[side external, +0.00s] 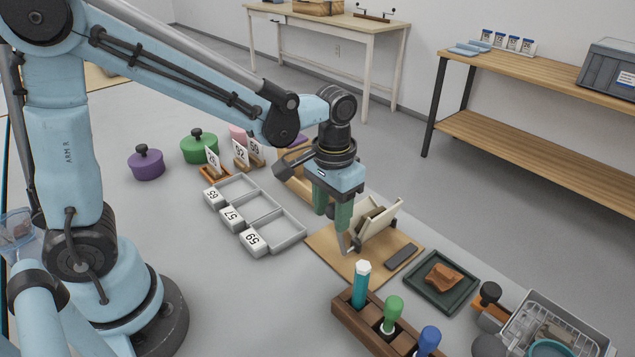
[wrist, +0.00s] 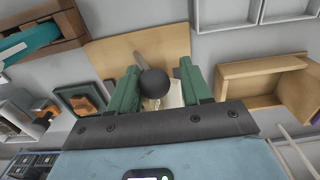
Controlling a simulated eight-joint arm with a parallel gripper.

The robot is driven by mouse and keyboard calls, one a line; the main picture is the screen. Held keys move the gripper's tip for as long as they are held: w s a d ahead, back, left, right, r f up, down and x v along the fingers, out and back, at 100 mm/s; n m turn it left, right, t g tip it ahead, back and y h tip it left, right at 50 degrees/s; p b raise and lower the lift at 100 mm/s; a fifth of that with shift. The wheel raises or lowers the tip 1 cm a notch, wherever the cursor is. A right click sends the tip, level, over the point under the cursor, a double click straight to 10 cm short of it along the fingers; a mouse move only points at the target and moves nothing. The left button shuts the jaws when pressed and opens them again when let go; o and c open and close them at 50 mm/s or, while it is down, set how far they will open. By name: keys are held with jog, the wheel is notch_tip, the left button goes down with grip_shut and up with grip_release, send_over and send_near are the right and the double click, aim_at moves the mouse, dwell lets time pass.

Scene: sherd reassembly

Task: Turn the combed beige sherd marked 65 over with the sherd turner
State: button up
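The cream sherd turner (side external: 376,229) stands on a tan board (side external: 325,241), its panels tilted up, with something brownish between them. I cannot tell whether that is the combed beige sherd marked 65; no number shows on it. In the wrist view, a round black knob (wrist: 153,82) sits between the two green fingers of my gripper (wrist: 158,88), with a pale part of the turner (wrist: 172,99) partly hidden behind it. My gripper (side external: 335,222) points down beside the turner's left side. Its fingers are apart, with visible gaps beside the knob.
A dark grey bar (side external: 402,256) lies on the board. A dark green tray (side external: 418,287) with a reddish-brown sherd (side external: 443,277) is to the right. A wooden rack (side external: 347,318) of handled tools stands in front. Grey trays labelled 65, 57 and 59 (side external: 290,236) are left; a wooden box (side external: 298,187) stands behind.

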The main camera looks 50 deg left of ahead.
jog(key=shift+a+f, duration=0.4)
jog(key=shift+a, duration=0.2)
jog(key=shift+a+f, duration=0.4)
jog(key=shift+a, duration=0.2)
jog(key=shift+w+a+f, duration=0.1)
jog(key=shift+a+f, duration=0.95)
jog(key=shift+f, duration=0.15)
jog(key=shift+r, duration=1.35)
jog(key=shift+d+r, duration=0.1)
jog(key=shift+r, duration=1.15)
jog(key=s+a+r+t, duration=0.2)
jog(key=s+r+t, duration=0.3)
jog(key=s+t, duration=0.1)
jog(key=shift+s+r+t, duration=0.15)
jog(key=shift+r+t, duration=0.15)
jog(key=shift+t, duration=0.3)
